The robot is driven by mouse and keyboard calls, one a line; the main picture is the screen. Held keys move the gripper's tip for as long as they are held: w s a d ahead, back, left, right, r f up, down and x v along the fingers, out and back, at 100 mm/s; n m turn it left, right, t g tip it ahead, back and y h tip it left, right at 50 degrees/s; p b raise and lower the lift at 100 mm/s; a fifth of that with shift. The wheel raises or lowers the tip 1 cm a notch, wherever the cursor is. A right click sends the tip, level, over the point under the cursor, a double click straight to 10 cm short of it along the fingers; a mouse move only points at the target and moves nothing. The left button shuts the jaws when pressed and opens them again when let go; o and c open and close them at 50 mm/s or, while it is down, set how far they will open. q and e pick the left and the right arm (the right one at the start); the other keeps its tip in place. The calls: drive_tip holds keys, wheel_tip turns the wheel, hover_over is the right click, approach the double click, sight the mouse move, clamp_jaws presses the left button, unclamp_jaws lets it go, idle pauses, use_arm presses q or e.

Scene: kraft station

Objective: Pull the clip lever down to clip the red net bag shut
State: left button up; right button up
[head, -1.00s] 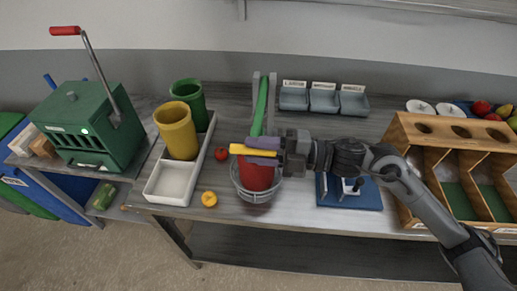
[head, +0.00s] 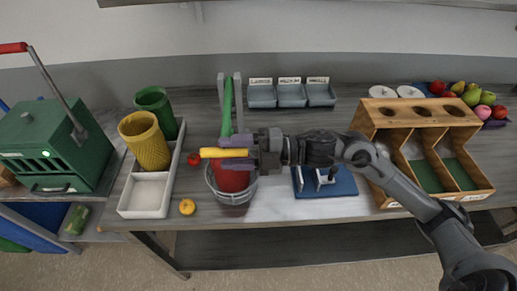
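The red net bag (head: 232,181) sits in a round wire basket (head: 234,198) at the table's front middle. Behind it, a long green bar (head: 227,103), which looks like the clip lever, rises between two grey posts (head: 237,90). Its front end reaches a yellow handle (head: 221,153) above the bag. My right gripper (head: 237,153) comes in from the right. Its purple fingers lie on both sides of the yellow handle and appear closed on it. The gripper hides part of the bag's top. My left gripper is not in view.
A white tray (head: 144,197) with yellow and green cups stands left of the basket. A tomato (head: 193,159) and a yellow fruit (head: 187,207) lie between. A blue plate fixture (head: 339,186) and wooden divider (head: 398,122) stand right, under or beside my arm. Grey bins (head: 291,96) stand behind.

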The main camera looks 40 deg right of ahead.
drive_tip(key=v, duration=0.8)
drive_tip(key=shift+s+d, duration=0.1)
drive_tip(key=shift+d, duration=0.05)
drive_tip(key=shift+v, duration=0.9)
